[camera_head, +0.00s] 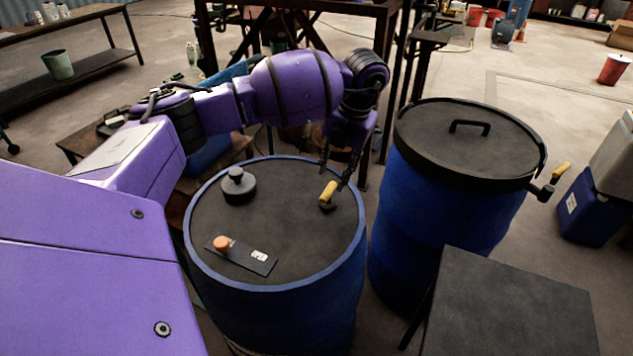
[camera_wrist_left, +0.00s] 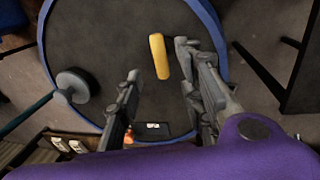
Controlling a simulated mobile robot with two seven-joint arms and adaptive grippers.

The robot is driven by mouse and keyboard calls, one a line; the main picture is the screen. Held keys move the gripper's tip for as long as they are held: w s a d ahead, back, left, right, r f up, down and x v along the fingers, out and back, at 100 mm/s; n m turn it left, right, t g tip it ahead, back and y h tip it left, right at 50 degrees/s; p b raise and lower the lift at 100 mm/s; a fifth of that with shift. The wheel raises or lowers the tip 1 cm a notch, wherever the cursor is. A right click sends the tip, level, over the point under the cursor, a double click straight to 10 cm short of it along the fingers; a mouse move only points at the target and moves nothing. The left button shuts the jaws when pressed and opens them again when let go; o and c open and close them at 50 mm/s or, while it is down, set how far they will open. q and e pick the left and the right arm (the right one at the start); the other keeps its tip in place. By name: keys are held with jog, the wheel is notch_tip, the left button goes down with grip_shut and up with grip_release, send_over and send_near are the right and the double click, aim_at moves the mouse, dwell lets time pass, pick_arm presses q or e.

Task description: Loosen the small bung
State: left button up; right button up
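The small bung (camera_head: 328,206) is a dark round plug with a yellow handle (camera_head: 329,191), near the right edge of the blue drum's black lid. A larger black bung with a knob (camera_head: 238,186) sits at the lid's back left. My right gripper is not in view.
A dark plate with an orange knob and white label (camera_head: 241,256) lies on the lid's front left. A second blue drum with a handled black lid (camera_head: 445,158) stands close on the right. A dark tabletop (camera_head: 510,305) is at front right.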

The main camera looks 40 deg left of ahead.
pick_arm(q)
notch_tip(320, 180, up, 6)
jog(key=d, duration=0.1)
jog(key=shift+w, duration=0.15)
jog(key=shift+d+f, duration=0.1)
dwell(0.4)
